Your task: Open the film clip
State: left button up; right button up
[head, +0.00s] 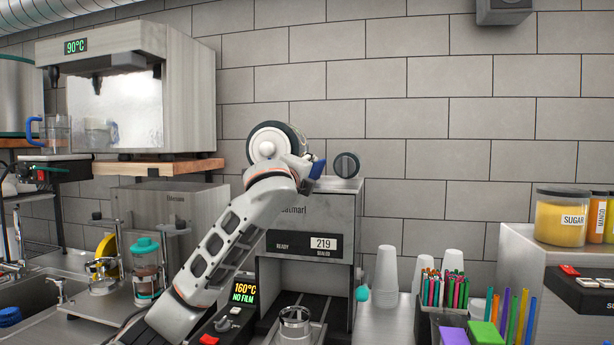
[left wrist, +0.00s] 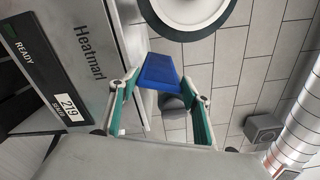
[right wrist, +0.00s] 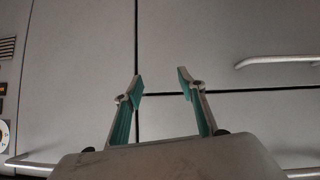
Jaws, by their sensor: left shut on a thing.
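In the head view the blue clip (head: 317,169) shows just right of my left gripper (head: 304,165), at the sealer's top. My right gripper (right wrist: 160,76) is open and empty.
A round dark knob (head: 347,165) stands right of the clip. Stacked cups (head: 386,268) and a holder with colourful pens or straws (head: 441,320) are right of the sealer. My right gripper faces grey panels with handles (right wrist: 280,61).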

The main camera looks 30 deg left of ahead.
dwell(0.5)
pick_arm(q)
jog(key=o, duration=1.1)
jog(key=shift+a, duration=0.1)
jog(key=shift+o, duration=0.2)
jog(key=v, duration=1.2)
jog(key=shift+s, duration=0.1)
